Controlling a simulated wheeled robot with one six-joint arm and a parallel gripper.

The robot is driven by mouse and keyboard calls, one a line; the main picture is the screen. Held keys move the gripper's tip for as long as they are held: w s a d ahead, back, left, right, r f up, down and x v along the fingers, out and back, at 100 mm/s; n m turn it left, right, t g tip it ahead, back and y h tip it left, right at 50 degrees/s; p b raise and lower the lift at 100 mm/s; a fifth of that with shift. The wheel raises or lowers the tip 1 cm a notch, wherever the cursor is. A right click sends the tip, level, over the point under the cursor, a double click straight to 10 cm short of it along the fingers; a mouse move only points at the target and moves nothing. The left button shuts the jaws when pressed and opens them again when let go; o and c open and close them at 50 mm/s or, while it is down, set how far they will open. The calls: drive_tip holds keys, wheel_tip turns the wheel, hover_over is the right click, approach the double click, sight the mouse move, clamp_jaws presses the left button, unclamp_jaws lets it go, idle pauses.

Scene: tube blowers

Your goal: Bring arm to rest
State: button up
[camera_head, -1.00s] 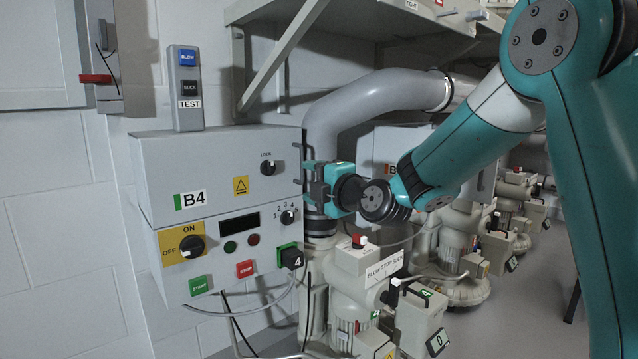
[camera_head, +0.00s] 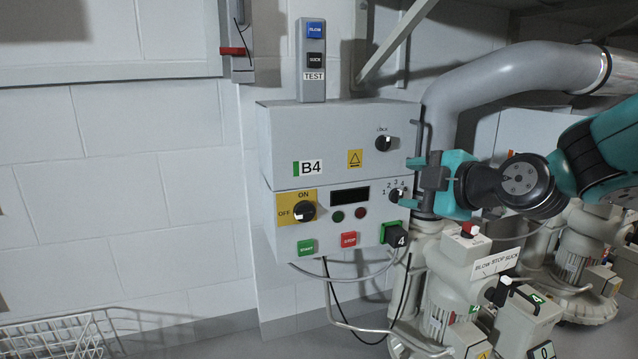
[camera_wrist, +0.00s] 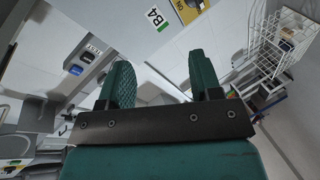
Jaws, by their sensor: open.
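My gripper (camera_head: 412,186) is in front of the right edge of the grey B4 control box (camera_head: 335,145) in the head view, close to its numbered selector knob (camera_head: 397,196). I cannot tell there whether it touches the box. In the wrist view my gripper (camera_wrist: 161,85) shows its two teal fingers apart, with nothing between them. My teal arm reaches in from the right side of the head view.
A TEST switch unit (camera_head: 314,65) stands on the box. A thick grey pipe (camera_head: 500,85) and blower units (camera_head: 455,280) stand right of it. A wire basket (camera_head: 60,337) is at lower left, also in the wrist view (camera_wrist: 292,35).

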drive_tip(key=s+a+f+m+g+h+p, duration=0.2)
drive_tip(key=s+m+g, duration=0.4)
drive_tip(key=s, duration=0.9)
drive_tip(key=s+a+f+m+g+h+p, duration=0.15)
drive_tip(key=s+m+g, duration=0.5)
drive_tip(key=s, duration=0.75)
wheel_tip(320, 180, up, 37)
drive_tip(key=p, duration=3.7)
drive_tip(key=shift+w+d, duration=0.15)
drive_tip(key=shift+d, duration=0.05)
drive_tip(key=shift+n+y, duration=0.25)
